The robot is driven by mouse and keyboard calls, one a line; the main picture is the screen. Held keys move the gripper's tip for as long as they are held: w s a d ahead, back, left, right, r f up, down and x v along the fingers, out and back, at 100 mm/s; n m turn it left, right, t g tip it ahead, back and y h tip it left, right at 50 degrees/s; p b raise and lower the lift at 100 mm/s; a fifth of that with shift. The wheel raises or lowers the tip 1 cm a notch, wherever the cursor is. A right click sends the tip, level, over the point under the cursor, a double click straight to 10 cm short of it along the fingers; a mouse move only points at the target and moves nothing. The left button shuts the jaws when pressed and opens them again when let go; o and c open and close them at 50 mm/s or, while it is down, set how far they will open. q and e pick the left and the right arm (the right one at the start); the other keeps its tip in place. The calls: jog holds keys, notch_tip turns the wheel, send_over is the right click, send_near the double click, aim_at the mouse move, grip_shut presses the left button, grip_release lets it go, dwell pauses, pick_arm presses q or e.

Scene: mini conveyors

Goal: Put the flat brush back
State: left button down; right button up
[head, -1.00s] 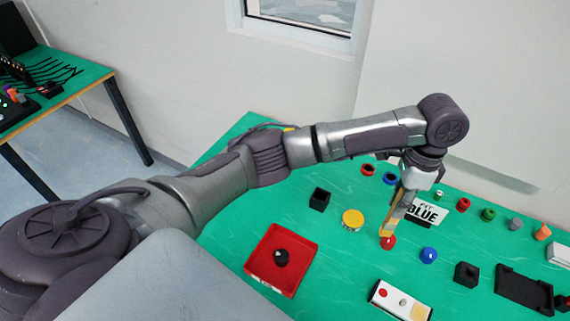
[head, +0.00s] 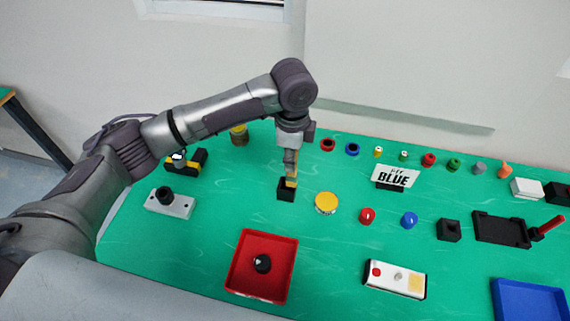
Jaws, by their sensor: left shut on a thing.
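My left gripper (head: 291,158) points down and is shut on the flat brush (head: 291,181). Only a short tan and yellow part of the brush shows below the fingers. The brush is upright over a small black block-shaped holder (head: 286,195), and its lower end meets the holder's top in this view. I cannot tell whether the end is inside the holder or just in front of or above it. My right gripper is not in view.
A yellow round tin (head: 326,203), a red knob (head: 367,216) and a blue knob (head: 409,220) stand to the right. A red tray (head: 244,270) is in front. Several small items line the back.

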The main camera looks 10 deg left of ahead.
aim_at(291, 178)
pick_arm(q)
jog(key=shift+a+f, duration=0.25)
jog(key=shift+a, duration=0.25)
notch_tip(291, 178, down, 4)
jog(key=shift+w+f+p, duration=0.1)
jog(key=shift+f+p, duration=0.05)
jog(key=shift+p, duration=0.5)
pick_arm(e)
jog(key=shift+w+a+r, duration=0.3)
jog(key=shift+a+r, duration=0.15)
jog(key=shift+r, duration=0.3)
pick_arm(q)
jog(key=shift+f, duration=0.1)
jog(key=c, duration=1)
grip_release()
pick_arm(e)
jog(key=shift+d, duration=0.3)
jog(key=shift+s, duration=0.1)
